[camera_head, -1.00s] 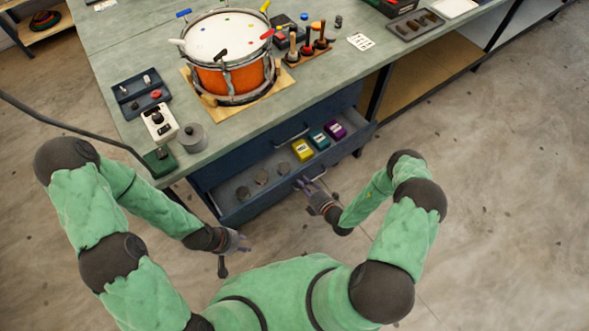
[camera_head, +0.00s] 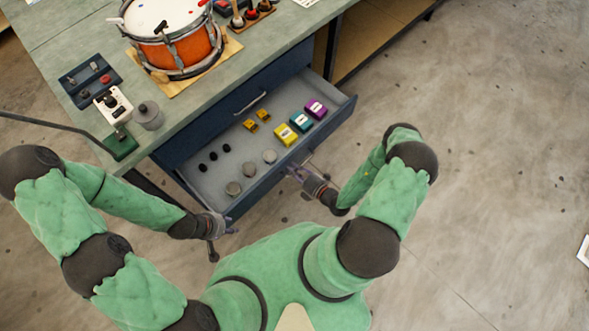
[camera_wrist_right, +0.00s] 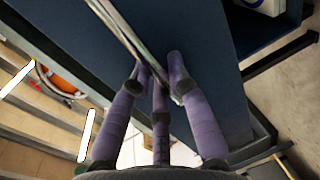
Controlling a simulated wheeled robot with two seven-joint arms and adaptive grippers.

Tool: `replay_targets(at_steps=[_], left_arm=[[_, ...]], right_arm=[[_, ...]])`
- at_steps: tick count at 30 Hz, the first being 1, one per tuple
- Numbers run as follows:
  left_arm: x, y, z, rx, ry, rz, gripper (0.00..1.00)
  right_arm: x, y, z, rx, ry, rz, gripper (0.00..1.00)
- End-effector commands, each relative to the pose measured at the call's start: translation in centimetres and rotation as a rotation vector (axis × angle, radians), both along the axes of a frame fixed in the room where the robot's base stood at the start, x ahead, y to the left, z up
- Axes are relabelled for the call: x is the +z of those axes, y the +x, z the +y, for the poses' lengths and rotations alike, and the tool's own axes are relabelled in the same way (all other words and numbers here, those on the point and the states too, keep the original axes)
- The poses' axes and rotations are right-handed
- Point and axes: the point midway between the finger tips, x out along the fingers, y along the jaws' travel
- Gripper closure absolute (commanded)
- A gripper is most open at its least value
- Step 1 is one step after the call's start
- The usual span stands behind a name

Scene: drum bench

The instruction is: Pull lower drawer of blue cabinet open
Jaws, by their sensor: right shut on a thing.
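The blue cabinet (camera_head: 190,141) stands under the bench. Its lower drawer (camera_head: 336,112) is pulled well out, showing its grey inside. My right gripper (camera_head: 296,170) is at the front of that drawer. In the right wrist view, my right gripper (camera_wrist_right: 160,80) is shut on the metal bar handle (camera_wrist_right: 116,28), in front of the dark blue drawer front (camera_wrist_right: 215,60). My left gripper (camera_head: 226,228) is near the drawer's left front corner, apart from it, and its fingers are too small to read.
An orange drum (camera_head: 180,50) stands on the bench (camera_head: 60,30).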

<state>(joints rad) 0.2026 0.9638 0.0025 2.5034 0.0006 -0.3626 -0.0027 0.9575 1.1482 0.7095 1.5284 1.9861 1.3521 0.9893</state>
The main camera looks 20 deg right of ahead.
Motion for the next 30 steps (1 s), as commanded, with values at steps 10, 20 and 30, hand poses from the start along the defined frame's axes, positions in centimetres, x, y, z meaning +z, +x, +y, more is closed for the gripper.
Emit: replay_targets(at_steps=[10,20,30], left_arm=[[0.0,0.0,0.0,0.000,0.000,0.000,0.60],[0.0,0.0,0.0,0.000,0.000,-0.001,0.60],[0.0,0.0,0.0,0.000,0.000,0.000,0.60]], right_arm=[[0.0,0.0,0.0,0.000,-0.001,0.001,0.71],[0.0,-0.3,-0.2,-0.001,-0.001,0.001,0.71],[0.9,-4.5,-1.9,-0.006,0.000,0.002,0.71]])
